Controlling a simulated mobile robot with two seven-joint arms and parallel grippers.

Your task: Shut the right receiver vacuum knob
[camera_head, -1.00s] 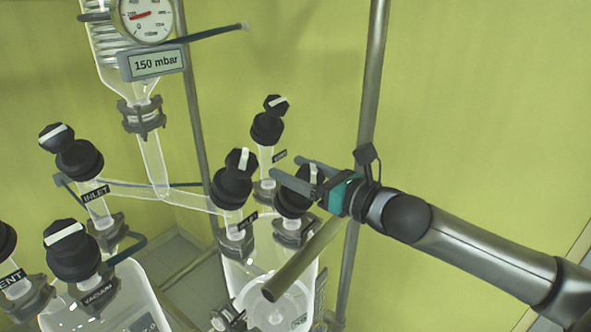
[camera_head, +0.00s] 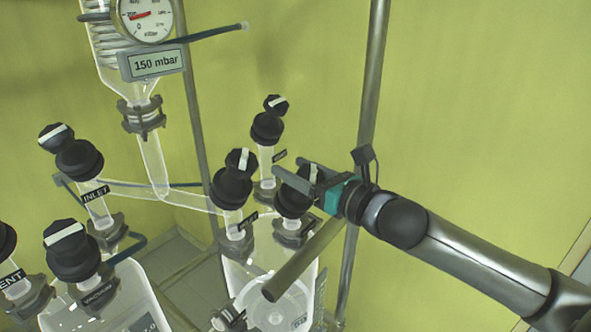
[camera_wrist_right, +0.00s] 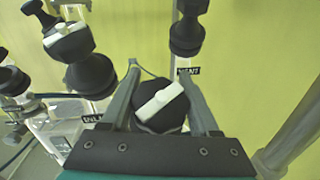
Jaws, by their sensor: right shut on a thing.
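The right receiver (camera_head: 237,270) is a clear glass vessel with several black-capped necks. My right gripper (camera_head: 290,172) comes from the right and is shut on the black knob (camera_head: 291,203) on its front right neck, which I take as the vacuum knob; its label cannot be read. In the right wrist view this knob (camera_wrist_right: 160,112) sits between both fingers (camera_wrist_right: 160,100), its white bar slanting up to the right. The inlet knob (camera_head: 232,187) is just left of it, and the vent knob (camera_head: 267,126) stands behind. My left gripper is not in view.
Another vessel at lower left has an inlet knob (camera_head: 78,158) and a vacuum knob (camera_head: 70,250). A gauge (camera_head: 146,16) and a 150 mbar display (camera_head: 154,63) are above. A metal pole (camera_head: 371,90) rises behind my gripper. Neighbouring knobs leave little room on the left.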

